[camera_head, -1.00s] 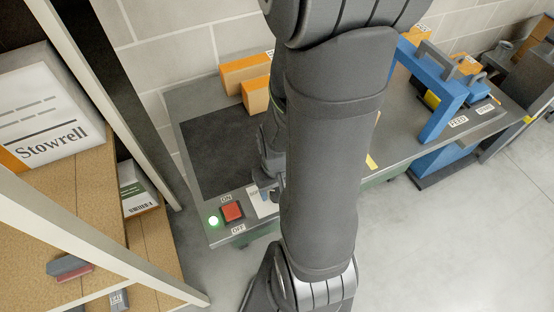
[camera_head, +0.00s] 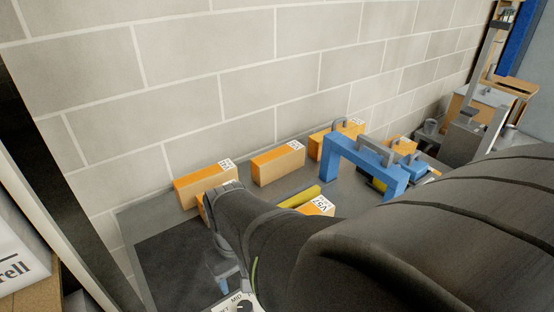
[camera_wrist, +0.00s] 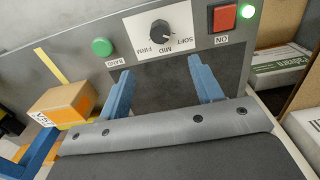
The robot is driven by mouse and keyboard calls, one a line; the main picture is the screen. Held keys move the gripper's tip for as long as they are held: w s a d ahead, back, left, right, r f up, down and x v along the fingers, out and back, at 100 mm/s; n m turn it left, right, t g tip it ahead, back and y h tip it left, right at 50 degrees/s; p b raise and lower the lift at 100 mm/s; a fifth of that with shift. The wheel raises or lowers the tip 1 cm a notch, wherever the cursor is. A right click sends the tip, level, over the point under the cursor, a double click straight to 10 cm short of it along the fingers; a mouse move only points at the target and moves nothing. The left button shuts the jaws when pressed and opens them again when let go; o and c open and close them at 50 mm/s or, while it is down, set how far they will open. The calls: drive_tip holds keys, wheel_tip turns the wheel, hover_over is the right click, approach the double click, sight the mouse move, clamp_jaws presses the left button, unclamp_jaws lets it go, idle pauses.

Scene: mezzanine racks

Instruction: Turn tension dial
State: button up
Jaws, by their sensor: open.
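The tension dial (camera_wrist: 161,32) is a black knob on a white plate marked SOFT, MID and FIRM, upside down in the wrist view. I cannot tell for sure which mark its pointer meets. My gripper (camera_wrist: 160,65) is open, its two blue fingers apart and empty. In the picture the fingertips lie below the dial, to either side of it, not touching it. In the head view the dial (camera_head: 243,306) is cut by the bottom edge, and a blue finger of my gripper (camera_head: 228,282) shows beside it; my arm hides much of the panel.
Orange-topped boxes (camera_head: 278,163) and a blue arch (camera_head: 365,160) stand on the bench near the block wall. Shelf cartons (camera_wrist: 277,66) are at right.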

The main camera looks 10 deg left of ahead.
sight(245, 306)
wheel_tip(245, 306, up, 2)
drive_tip(key=shift+r, duration=0.1)
idle(0.4)
drive_tip(key=shift+f, duration=7.9)
drive_tip(key=shift+r, duration=0.1)
